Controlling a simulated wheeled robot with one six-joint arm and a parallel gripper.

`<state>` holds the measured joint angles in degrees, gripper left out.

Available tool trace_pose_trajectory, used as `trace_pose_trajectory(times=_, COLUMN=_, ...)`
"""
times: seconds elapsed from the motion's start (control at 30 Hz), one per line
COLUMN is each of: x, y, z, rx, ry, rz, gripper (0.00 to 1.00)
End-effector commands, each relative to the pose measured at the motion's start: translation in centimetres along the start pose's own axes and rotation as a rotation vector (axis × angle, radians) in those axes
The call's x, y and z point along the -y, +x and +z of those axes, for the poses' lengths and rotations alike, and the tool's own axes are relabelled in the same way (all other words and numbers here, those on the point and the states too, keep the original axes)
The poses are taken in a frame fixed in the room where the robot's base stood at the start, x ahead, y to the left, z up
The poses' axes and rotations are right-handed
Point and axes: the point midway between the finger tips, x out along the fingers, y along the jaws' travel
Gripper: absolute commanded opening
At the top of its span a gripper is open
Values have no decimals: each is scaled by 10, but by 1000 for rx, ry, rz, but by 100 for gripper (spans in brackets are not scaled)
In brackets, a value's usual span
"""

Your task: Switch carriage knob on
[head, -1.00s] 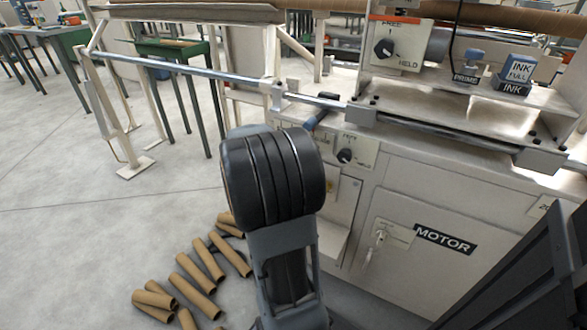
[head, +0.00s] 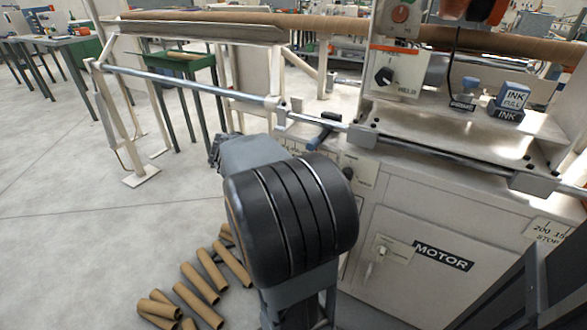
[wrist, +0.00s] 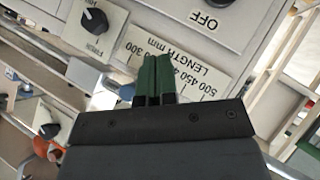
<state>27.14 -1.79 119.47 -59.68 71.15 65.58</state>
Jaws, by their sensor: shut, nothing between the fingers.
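Two black knobs on white plates show in the head view, and I cannot tell for sure which is the carriage knob. The upper knob (head: 384,76) is on an orange-edged plate with the word HELD. The lower knob (head: 349,174) is on the cabinet front, partly covered by my arm. In the head view my gripper is hidden.
A steel rod (head: 190,84) runs along the machine front, with a blue-handled part (head: 322,128) beside it. The MOTOR door (head: 430,262) is below. Cardboard tubes (head: 205,278) lie on the floor. A blue cylinder (wrist: 125,91) is just left of my fingers.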

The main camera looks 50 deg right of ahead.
Motion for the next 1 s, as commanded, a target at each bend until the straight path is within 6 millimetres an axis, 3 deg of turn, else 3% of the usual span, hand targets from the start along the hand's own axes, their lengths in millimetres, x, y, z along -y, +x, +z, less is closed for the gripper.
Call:
trace_pose_trajectory(times=0.1, x=-6, y=-14, z=1, rx=-1, ry=0, rz=-1, gripper=0)
trace_pose_trajectory(times=0.3, x=-10, y=-24, z=3, rx=0, ry=0, rz=-1, gripper=0)
trace_pose_trajectory(times=1.0, x=-12, y=-26, z=2, rx=1, ry=-2, rz=-2, gripper=0)
